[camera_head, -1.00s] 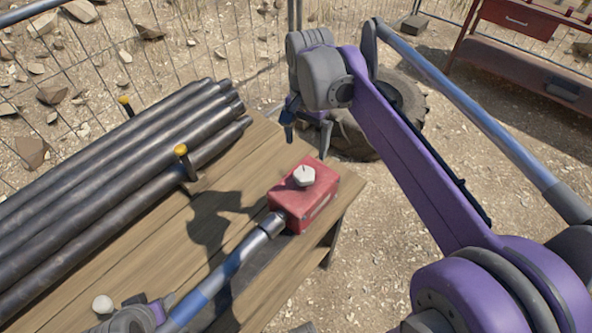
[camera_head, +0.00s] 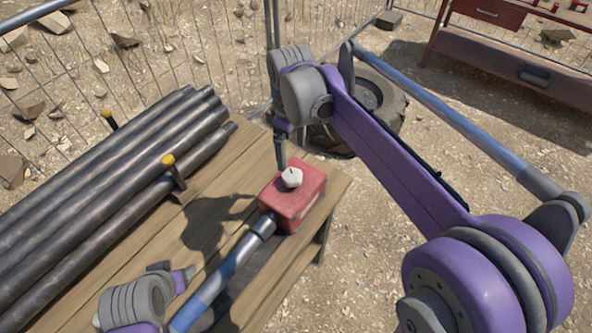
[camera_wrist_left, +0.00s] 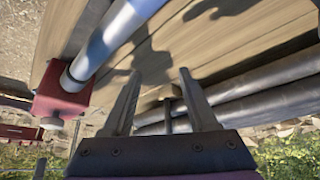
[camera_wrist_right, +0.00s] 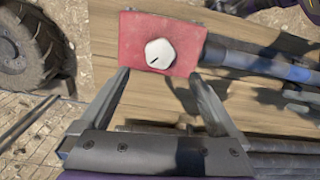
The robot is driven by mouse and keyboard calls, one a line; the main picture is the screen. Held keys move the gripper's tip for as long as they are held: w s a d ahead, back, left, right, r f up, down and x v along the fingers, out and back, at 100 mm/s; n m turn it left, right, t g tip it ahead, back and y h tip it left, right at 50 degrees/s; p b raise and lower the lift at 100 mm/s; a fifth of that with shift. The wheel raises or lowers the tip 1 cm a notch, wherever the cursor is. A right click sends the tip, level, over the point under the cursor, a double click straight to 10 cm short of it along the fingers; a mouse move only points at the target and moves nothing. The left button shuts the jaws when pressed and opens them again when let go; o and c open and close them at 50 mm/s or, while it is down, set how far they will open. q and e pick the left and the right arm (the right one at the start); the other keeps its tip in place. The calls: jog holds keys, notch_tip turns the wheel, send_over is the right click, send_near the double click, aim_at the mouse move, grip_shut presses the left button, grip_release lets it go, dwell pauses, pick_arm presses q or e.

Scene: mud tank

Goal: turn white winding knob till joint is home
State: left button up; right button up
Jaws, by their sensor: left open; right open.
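The white winding knob (camera_head: 291,177) has a dark line on its top and sits on the red box (camera_head: 311,187) at the table's right corner. A blue and grey rod (camera_head: 226,270) joins the box's near side. My right gripper (camera_head: 280,150) is above the table just behind the knob. In the right wrist view the knob (camera_wrist_right: 161,53) lies ahead of and between its open fingers (camera_wrist_right: 158,95), not touched. My left gripper (camera_wrist_left: 158,85) is open and empty. In the head view its wrist is low at the left of the rod, and its fingertips are hard to make out.
Several dark pipes (camera_head: 110,190) lie on the wooden table (camera_head: 215,215), with yellow-topped stakes (camera_head: 168,160) beside them. A tyre (camera_head: 370,100) lies on the ground behind the table. A red workbench (camera_head: 500,50) stands at the back right.

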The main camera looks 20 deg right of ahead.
aim_at(292, 174)
pick_arm(q)
jog(key=shift+s+f, duration=0.15)
jog(key=shift+f, duration=0.15)
pick_arm(e)
notch_tip(292, 174, down, 9)
jog(key=c, duration=1.4)
pick_arm(q)
jog(key=shift+f, duration=0.1)
